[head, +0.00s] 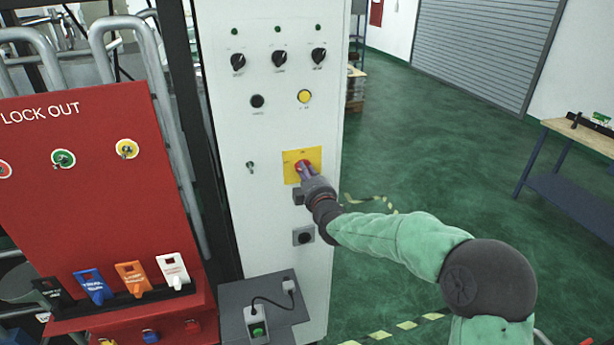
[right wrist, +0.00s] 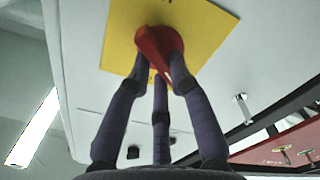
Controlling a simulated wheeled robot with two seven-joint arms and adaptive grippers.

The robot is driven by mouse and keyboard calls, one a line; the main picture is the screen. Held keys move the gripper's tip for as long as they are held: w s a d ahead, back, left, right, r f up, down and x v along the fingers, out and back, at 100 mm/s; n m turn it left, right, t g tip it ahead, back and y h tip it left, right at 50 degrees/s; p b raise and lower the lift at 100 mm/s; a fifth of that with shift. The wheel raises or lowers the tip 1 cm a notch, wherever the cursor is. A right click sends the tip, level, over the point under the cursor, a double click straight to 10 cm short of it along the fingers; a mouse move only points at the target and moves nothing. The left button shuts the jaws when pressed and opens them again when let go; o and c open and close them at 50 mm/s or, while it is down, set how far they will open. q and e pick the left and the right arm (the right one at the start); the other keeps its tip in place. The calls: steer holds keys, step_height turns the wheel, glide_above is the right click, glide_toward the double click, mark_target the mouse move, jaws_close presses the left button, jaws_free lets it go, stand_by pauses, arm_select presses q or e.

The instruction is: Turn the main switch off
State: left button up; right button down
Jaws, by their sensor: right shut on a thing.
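The main switch is a red rotary handle (head: 303,165) on a yellow square plate (head: 290,173), on the front of a white control cabinet (head: 270,215). My right gripper (head: 308,172) is at the handle, with its arm coming in from the right. In the right wrist view the fingers (right wrist: 160,75) are closed around the red handle (right wrist: 160,48), in front of the yellow plate (right wrist: 205,28). The fingers cover part of the handle, and I cannot read its exact position from the plate's markings. My left gripper is not in view.
A red lock-out board (head: 85,215) with tags and padlocks stands left of the cabinet. Black knobs (head: 279,60) and a yellow button (head: 305,96) sit above the switch. A grey shelf (head: 285,312) with a small button box juts out below. Green floor at right is largely clear.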

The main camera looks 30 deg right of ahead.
steer(key=shift+n, duration=0.6)
steer(key=c, duration=1.1)
jaws_free()
steer(key=shift+a, duration=0.1)
steer(key=v, duration=1.2)
steer(key=shift+f, duration=0.1)
